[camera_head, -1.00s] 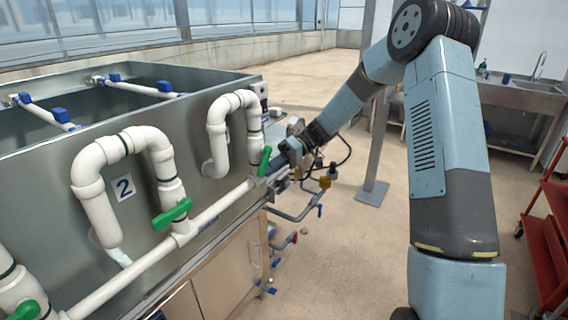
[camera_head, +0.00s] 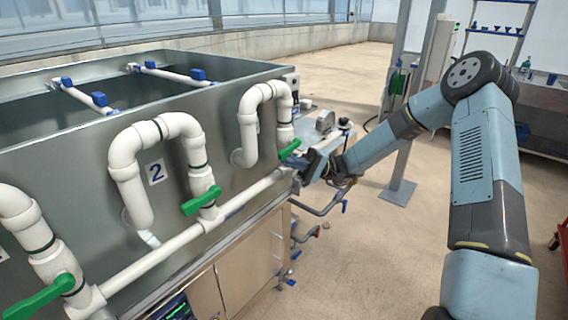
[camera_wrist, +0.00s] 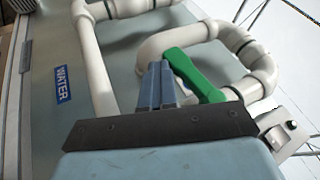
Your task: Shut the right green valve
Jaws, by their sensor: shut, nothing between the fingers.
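The right green valve (camera_head: 290,148) sits on the rightmost white U-shaped pipe (camera_head: 247,118), just above the long horizontal pipe. Its handle slants across the vertical pipe in the head view. In the wrist view the green handle (camera_wrist: 196,76) runs diagonally beside my fingers. My gripper (camera_head: 303,163) is at the right side of this valve. In the wrist view my gripper (camera_wrist: 157,70) has its blue fingers together, empty, close against the left side of the handle. I cannot tell whether they touch it.
Two other green valves, the middle one (camera_head: 201,200) and the left one (camera_head: 40,297), are on the same pipework. The metal tank (camera_head: 75,150) stands behind the pipes. A grey post (camera_head: 398,150) stands behind my arm.

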